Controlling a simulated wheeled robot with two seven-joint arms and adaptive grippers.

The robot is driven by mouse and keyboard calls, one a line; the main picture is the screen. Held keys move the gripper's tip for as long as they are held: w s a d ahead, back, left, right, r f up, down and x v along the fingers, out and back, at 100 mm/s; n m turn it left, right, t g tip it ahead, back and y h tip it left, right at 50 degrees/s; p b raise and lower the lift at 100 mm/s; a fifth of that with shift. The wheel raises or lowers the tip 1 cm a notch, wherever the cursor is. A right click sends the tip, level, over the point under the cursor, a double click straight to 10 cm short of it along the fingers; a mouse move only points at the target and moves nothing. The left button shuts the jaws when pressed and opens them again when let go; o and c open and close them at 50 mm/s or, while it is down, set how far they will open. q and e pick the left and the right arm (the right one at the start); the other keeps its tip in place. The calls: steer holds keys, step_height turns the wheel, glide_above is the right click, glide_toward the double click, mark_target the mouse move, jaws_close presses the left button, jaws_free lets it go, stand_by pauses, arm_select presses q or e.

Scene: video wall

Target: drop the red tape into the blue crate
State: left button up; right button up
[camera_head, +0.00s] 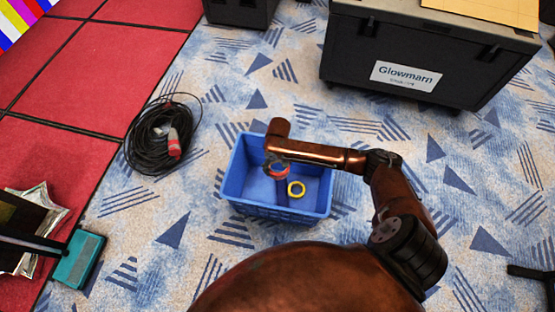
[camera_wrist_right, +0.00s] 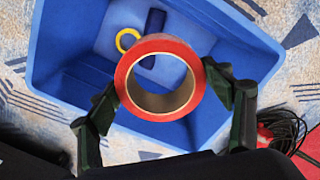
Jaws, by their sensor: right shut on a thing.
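The red tape (camera_wrist_right: 160,46), a red roll with a brown core, is held between the fingers of my right gripper (camera_wrist_right: 163,92). In the head view the red tape (camera_head: 279,175) shows below my right gripper (camera_head: 277,163), over the blue crate (camera_head: 272,210). The right gripper is shut on the tape. In the wrist view the crate (camera_wrist_right: 48,60) lies below the roll, with its floor and walls partly hidden by the tape and fingers. The tape appears to be above the crate floor. My left gripper is not in view.
A yellow ring (camera_head: 297,195) and a dark blue item (camera_head: 282,195) lie in the crate. A coiled black cable (camera_head: 147,145) is left of it. A black case (camera_head: 400,60) stands at the back right. Patterned carpet is clear around the crate.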

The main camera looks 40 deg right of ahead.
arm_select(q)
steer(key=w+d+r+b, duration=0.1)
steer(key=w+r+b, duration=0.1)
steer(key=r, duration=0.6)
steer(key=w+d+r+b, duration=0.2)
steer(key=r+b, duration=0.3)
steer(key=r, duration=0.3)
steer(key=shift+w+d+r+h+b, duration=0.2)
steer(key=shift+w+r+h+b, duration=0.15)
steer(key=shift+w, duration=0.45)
arm_select(e)
steer(key=w+d+f, duration=0.2)
steer(key=f, duration=0.4)
steer(key=w+d+f, duration=0.2)
steer(key=d+f, duration=0.1)
steer(key=f, duration=0.4)
steer(key=shift+d, duration=0.1)
steer(key=o, duration=1.5)
step_height(320, 180, up, 12)
